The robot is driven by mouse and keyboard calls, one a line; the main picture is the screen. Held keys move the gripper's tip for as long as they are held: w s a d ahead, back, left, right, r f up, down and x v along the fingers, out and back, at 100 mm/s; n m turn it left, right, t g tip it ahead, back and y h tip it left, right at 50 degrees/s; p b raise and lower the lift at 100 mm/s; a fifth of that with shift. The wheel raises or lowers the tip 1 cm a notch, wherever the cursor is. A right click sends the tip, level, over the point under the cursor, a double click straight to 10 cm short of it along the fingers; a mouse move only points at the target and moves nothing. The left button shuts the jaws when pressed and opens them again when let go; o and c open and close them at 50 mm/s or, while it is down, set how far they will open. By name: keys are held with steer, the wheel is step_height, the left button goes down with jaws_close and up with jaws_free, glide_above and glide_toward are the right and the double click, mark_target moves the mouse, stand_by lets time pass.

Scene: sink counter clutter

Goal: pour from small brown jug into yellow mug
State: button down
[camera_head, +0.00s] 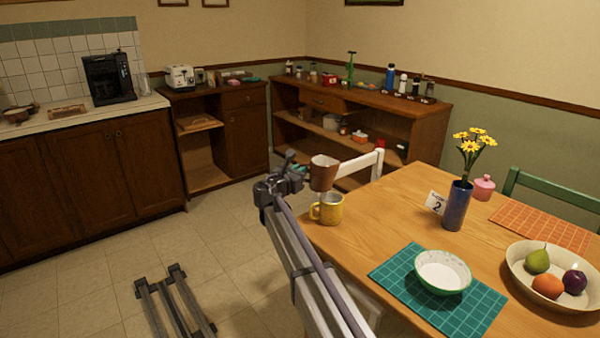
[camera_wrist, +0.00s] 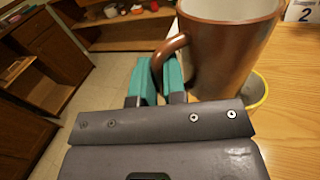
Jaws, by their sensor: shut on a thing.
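The small brown jug (camera_head: 323,173) is held in the air just above the yellow mug (camera_head: 327,209), tilted slightly. The mug stands upright on the table's near left corner. My gripper (camera_head: 300,172) is to the left of the jug. In the wrist view the teal fingers of my gripper (camera_wrist: 160,82) are shut on the handle of the brown jug (camera_wrist: 228,50). A yellow rim of the mug (camera_wrist: 258,90) shows behind and below the jug; the rest of it is hidden there. The jug's contents cannot be seen.
The wooden table (camera_head: 385,225) carries a blue vase (camera_head: 456,207) of yellow flowers, a bowl (camera_head: 442,272) on a teal mat and a fruit bowl (camera_head: 520,268). A number card (camera_head: 436,203) leans by the vase. A white chair (camera_head: 355,165) stands behind the mug.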

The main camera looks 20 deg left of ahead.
steer(key=shift+a+r+m+p, duration=0.15)
steer(key=shift+r+m+p, duration=0.5)
steer(key=shift+r+p, duration=0.1)
steer(key=shift+a+r+m+p, duration=0.15)
steer(key=shift+r+m+p, duration=0.5)
steer(key=shift+p, duration=0.05)
steer(key=shift+r+m+g+p, duration=0.3)
steer(key=shift+r+m+p, duration=0.35)
steer(key=shift+m+p, duration=0.15)
steer(key=shift+d+r+m+y+p, duration=0.2)
steer(key=shift+r+m+p, duration=0.3)
steer(key=shift+m+p, duration=0.2)
steer(key=shift+d+r+m+y+p, duration=0.2)
steer(key=shift+r+m+p, duration=0.3)
steer(key=shift+m, duration=0.3)
steer(key=shift+s+d+r+m+p, duration=0.1)
steer(key=shift+d+r+m+p, duration=0.15)
steer(key=shift+m+p, duration=0.4)
steer(key=shift+s+d+f+m+g+y, duration=0.1)
steer(key=shift+d+m+g+y, duration=0.15)
steer(key=shift+d+m, duration=0.7)
steer(key=shift+d+m+g+y, duration=0.15)
steer(key=shift+d+m+y, duration=0.25)
steer(key=shift+m, duration=0.9)
steer(key=shift+d+f, duration=0.1)
steer(key=shift+d, duration=0.05)
